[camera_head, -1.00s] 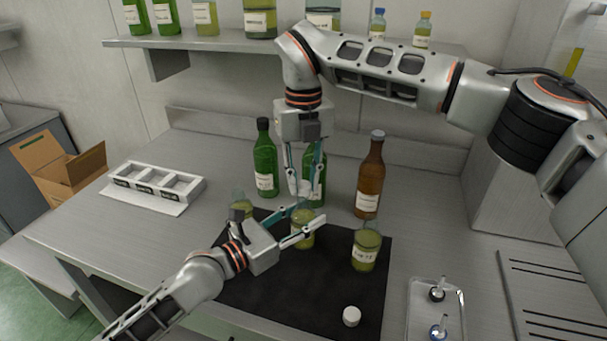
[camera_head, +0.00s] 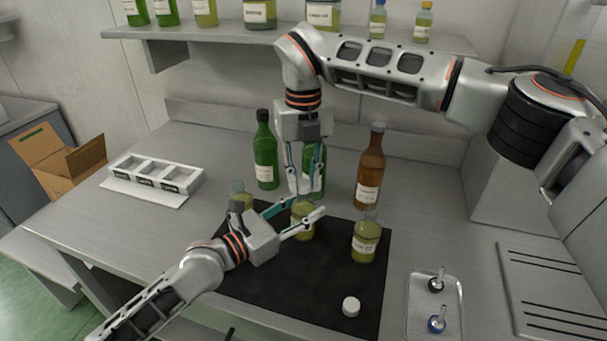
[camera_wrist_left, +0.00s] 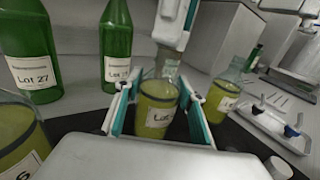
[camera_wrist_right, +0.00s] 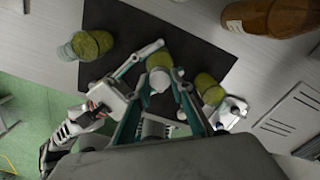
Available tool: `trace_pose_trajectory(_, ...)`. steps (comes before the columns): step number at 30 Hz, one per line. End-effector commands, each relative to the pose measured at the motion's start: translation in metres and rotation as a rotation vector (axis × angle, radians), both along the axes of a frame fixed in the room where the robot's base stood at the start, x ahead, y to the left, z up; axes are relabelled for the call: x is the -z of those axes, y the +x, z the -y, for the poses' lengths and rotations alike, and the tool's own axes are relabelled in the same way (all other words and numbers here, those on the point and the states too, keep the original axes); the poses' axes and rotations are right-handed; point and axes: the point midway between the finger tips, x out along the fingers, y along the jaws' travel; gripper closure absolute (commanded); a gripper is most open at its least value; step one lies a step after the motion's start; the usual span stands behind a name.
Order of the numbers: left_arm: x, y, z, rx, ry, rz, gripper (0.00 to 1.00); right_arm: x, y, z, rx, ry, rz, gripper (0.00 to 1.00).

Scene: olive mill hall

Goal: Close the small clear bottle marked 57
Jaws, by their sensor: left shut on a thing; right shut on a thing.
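A small clear bottle of yellow-green liquid (camera_head: 303,228) stands upright on the black mat; its label is too blurred to read fully. My left gripper (camera_head: 305,218) is shut around its body, and the left wrist view shows the bottle (camera_wrist_left: 157,115) between the fingers. My right gripper (camera_head: 303,190) points down directly above this bottle, shut on a white cap (camera_wrist_right: 159,79). The fingers hide the bottle's mouth, so I cannot tell whether the cap touches it. Similar small bottles stand to the left (camera_head: 241,196) and right (camera_head: 365,240) on the mat.
Another white cap (camera_head: 351,306) lies on the mat's front part. Two green bottles (camera_head: 265,155) and a brown bottle (camera_head: 370,170) stand behind. A metal tray (camera_head: 420,318) with small stoppered items is at right, a white rack (camera_head: 158,172) at left.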

Motion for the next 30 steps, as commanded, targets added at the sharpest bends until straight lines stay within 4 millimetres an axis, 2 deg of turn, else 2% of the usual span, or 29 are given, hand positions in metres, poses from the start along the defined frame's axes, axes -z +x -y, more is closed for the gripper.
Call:
trace_pose_trajectory(11,0.0,0.0,0.0,-0.001,0.001,0.001,0.99,0.0,0.0,0.0,0.0,0.0,0.0,0.86)
trace_pose_trajectory(30,0.0,0.0,0.0,-0.001,0.001,0.001,0.99,0.011,0.0,0.0,0.003,0.001,-0.001,0.86)
